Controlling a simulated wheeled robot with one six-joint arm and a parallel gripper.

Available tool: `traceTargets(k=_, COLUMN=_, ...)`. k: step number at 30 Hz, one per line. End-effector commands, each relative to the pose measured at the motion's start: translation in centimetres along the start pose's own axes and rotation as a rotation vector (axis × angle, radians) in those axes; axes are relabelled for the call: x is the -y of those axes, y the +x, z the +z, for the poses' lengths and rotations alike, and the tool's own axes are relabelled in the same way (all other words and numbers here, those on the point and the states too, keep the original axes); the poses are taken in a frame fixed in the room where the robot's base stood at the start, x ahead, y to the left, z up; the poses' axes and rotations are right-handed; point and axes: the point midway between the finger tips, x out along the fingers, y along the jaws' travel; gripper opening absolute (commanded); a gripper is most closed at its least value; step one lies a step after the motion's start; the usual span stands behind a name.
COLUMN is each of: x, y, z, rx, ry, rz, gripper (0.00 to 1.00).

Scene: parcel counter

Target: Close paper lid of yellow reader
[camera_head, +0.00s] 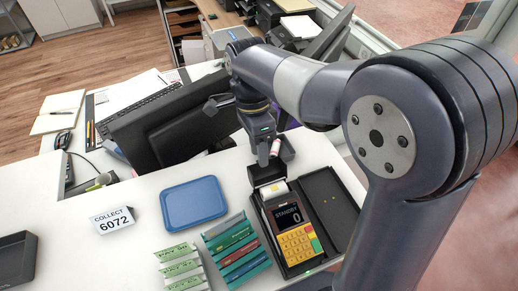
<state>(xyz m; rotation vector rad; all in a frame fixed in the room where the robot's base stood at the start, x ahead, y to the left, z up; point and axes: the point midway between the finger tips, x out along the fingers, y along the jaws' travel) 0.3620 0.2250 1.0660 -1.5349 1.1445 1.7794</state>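The yellow reader (297,243) lies in the left part of a black holder, with a yellow keypad and a dark screen reading STANDBY 0. Its dark paper lid (266,174) stands raised at the far end. A white paper roll (275,189) shows in the open bay below it. My gripper (272,154) hangs just above and behind the raised lid; I cannot tell if it touches. A small pale pinkish piece shows by its fingertips; whether it is held is unclear. The finger gap is too small to judge.
The black holder's right compartment (331,205) is empty except for tiny specks. A blue tray (194,203), a COLLECT 6072 sign (113,220) and racks of green, teal and red cards (236,250) stand left of the reader. A black monitor (185,120) stands behind, close to my gripper.

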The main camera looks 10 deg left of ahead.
Motion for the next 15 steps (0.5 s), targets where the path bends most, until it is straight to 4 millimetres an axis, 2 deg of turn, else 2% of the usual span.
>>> traceTargets(k=10, x=0.01, y=0.58, z=0.00, rx=0.000, ry=0.000, rz=-0.001, gripper=0.34)
traceTargets(k=15, x=0.01, y=0.56, z=0.00, rx=0.000, ry=0.000, rz=-0.001, gripper=0.22)
